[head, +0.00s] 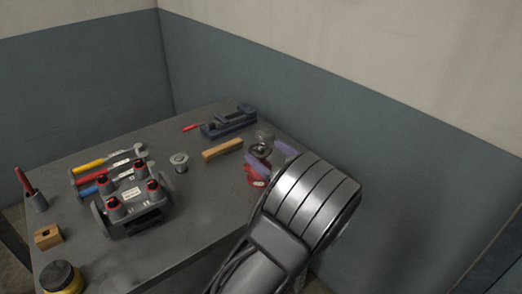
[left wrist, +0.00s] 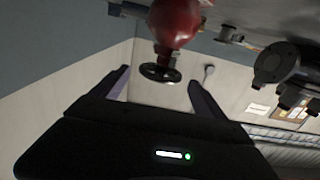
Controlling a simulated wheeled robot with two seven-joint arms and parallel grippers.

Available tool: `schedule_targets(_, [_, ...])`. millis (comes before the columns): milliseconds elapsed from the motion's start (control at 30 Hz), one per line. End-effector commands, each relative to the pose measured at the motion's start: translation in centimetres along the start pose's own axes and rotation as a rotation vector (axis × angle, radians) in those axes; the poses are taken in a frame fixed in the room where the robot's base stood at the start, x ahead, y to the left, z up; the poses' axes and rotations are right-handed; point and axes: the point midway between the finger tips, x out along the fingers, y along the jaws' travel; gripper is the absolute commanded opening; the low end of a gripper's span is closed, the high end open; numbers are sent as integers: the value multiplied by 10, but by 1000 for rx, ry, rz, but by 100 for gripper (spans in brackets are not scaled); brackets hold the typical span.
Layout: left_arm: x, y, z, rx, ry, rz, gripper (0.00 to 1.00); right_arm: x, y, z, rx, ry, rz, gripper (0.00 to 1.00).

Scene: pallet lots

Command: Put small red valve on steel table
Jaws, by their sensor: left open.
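The small red valve (head: 258,181) is at the right edge area of the grey steel table (head: 205,215), with its dark round handwheel showing. My left gripper (head: 268,156) is open, with its purple fingers around the handwheel. My arm hides part of the valve. In the left wrist view, which looks upside down, the red valve body (left wrist: 174,22) meets the table surface at the top. Its handwheel points toward the gap between the open fingers of my left gripper (left wrist: 161,92), and no finger clearly touches it. My right gripper is not in view.
A blue vise (head: 229,122), a wooden block (head: 222,149) and a grey fitting (head: 180,162) stand behind and left of the valve. A dark device with red caps (head: 131,199) and several hand tools lie farther left. The table's front middle is clear. A wall runs behind.

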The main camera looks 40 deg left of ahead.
Motion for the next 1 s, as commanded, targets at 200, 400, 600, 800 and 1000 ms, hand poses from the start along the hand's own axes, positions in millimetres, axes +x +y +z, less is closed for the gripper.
schedule_targets(200, [-48,1,2,-1,-1,4,84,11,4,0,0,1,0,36])
schedule_targets(400, [-76,1,1,1,1,3,84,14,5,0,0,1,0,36])
schedule_targets(600, [-83,0,0,2,0,0,84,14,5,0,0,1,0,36])
schedule_targets(800, [-82,0,0,1,0,0,84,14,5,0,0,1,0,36])
schedule_targets(1000, [-82,0,0,1,0,0,84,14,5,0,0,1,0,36])
